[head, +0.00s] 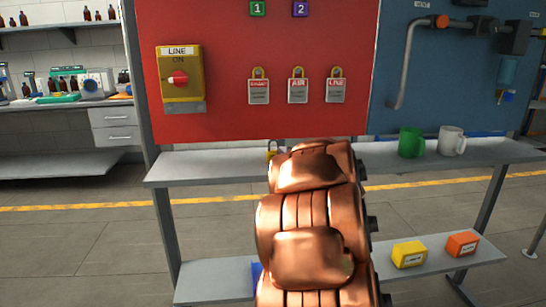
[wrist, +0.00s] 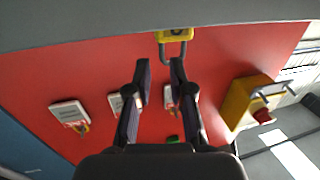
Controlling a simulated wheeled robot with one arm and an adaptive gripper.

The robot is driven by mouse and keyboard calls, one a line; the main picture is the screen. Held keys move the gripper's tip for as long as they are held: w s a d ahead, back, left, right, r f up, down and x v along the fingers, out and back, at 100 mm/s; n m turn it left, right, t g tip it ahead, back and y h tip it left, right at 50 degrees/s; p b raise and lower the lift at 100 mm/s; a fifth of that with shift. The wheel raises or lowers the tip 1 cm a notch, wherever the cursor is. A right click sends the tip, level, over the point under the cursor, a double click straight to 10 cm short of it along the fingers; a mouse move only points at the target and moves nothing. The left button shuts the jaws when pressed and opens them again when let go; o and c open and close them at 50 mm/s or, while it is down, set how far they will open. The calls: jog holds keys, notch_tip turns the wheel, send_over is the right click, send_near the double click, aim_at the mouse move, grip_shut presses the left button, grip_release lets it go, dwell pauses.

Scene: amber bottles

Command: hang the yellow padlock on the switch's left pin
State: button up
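The yellow padlock (wrist: 174,34) is at the grey shelf edge in the wrist view, its grey shackle pointing toward my gripper (wrist: 159,66). In the head view a small part of the padlock (head: 271,152) shows on the shelf beside my arm, which hides the rest. My gripper is open and empty, its fingertips just short of the padlock body, the right one by the shackle. The yellow switch (head: 182,75) with a red knob is on the red panel, with a grey plate (head: 184,107) below it. It also shows in the wrist view (wrist: 240,103). Its pins are too small to make out.
Three tags (head: 258,90) with yellow tops hang on the red panel (head: 220,40). A green mug (head: 411,142) and a white mug (head: 452,140) stand right on the shelf (head: 215,163). Yellow (head: 409,254) and orange (head: 462,244) boxes sit on the lower shelf. The shelf's left part is clear.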

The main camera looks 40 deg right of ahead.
aim_at(278, 147)
jog(key=shift+x, duration=2.35)
jog(key=shift+a, duration=0.1)
grip_shut()
jog(key=shift+r, duration=0.1)
